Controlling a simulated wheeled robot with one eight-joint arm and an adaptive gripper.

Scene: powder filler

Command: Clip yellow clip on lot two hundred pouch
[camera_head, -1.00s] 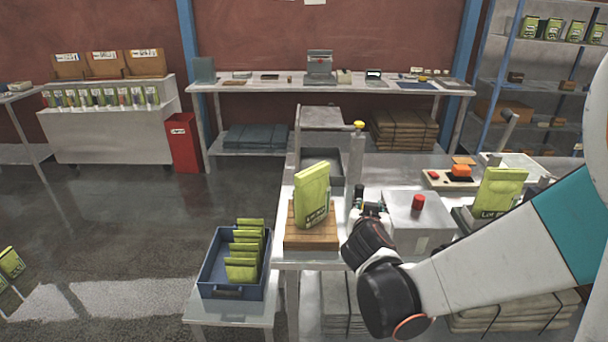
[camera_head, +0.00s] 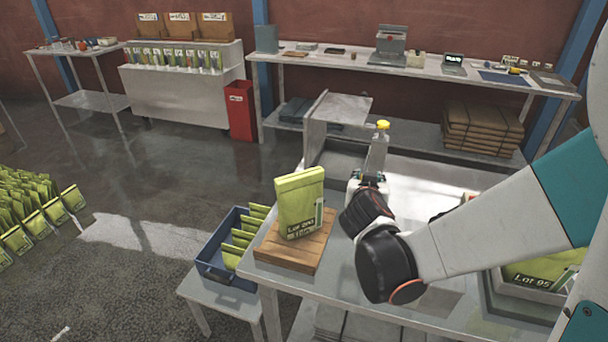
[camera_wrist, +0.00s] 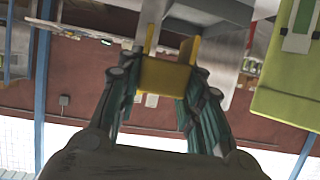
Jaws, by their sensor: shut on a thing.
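The lot 200 pouch (camera_head: 299,198) is green with a dark label band and stands upright on a wooden board (camera_head: 277,257). Its label reads about "Lot 200". In the wrist view a green pouch (camera_wrist: 284,92) fills the right edge, apart from the fingers. My gripper (camera_head: 370,180) is just right of the pouch in the head view. In the wrist view my gripper (camera_wrist: 167,76) is shut on the yellow clip (camera_wrist: 166,77), whose two prongs point away from my palm. The clip is hidden behind my wrist in the head view.
A grey post with a yellow top (camera_head: 383,125) rises just behind my gripper. A blue crate (camera_head: 219,272) of green pouches sits left of the board. A tray with a "Lot 95" pouch (camera_head: 540,268) is at the right. The floor at left has many pouches (camera_head: 32,210).

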